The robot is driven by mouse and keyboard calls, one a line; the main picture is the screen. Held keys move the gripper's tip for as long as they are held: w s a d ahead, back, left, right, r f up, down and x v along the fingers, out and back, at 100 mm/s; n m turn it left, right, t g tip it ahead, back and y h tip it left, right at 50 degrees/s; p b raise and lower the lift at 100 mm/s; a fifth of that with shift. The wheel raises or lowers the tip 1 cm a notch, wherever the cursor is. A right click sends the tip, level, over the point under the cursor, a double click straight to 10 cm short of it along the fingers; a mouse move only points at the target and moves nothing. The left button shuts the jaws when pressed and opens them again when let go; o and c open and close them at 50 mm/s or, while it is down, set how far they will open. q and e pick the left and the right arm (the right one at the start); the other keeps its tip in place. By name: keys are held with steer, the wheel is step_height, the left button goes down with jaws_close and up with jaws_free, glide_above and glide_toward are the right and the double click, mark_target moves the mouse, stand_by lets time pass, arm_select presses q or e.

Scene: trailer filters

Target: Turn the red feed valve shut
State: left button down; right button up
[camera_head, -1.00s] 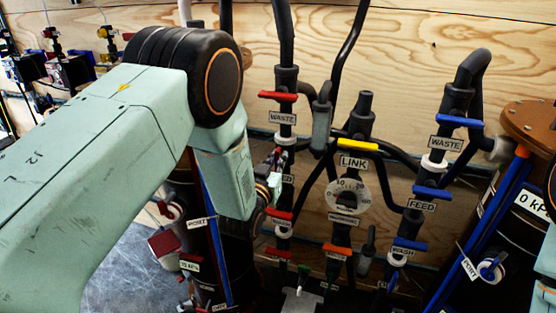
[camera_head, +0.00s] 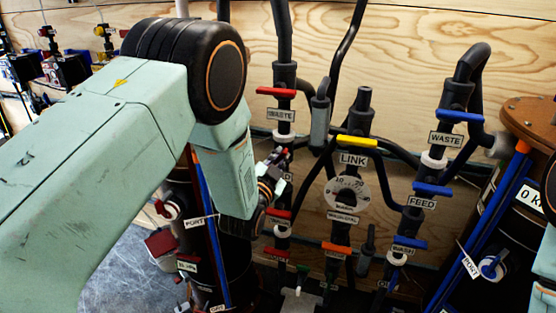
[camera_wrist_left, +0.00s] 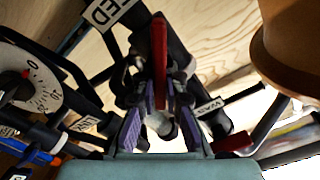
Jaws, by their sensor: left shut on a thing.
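The red feed valve's handle (camera_wrist_left: 160,62) shows in the left wrist view as a long red lever between my gripper's purple-padded fingers, beside a FEED label (camera_wrist_left: 106,12). My left gripper (camera_wrist_left: 157,112) is shut on this lever. In the head view my left gripper (camera_head: 276,165) reaches the left pipe column between the upper red waste valve (camera_head: 276,91) and a lower red valve (camera_head: 278,215). There the gripper hides most of the feed valve and its label. My right gripper is not in view.
A yellow LINK valve (camera_head: 357,141) and a round dial (camera_head: 347,192) stand just right of the gripper. Blue-handled valves (camera_head: 433,189) line the right column. A plywood wall (camera_head: 400,50) stands behind. Black hoses run close around the gripper.

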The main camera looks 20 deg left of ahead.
arm_select(q)
steer(key=m, duration=0.2)
steer(key=f+m+b, duration=0.1)
steer(key=m, duration=0.2)
steer(key=shift+d+m+b, duration=0.2)
steer(key=shift+m+b, duration=0.1)
steer(key=m+b, duration=0.1)
steer(key=m, duration=0.4)
steer(key=shift+f+b, duration=0.2)
steer(key=shift+b, duration=0.1)
steer(key=shift+m, duration=0.3)
steer(key=c, duration=1.4)
jaws_free()
steer(key=shift+r, duration=0.1)
steer(key=shift+d, duration=0.1)
steer(key=s, duration=1.2)
steer(key=shift+a, duration=0.2)
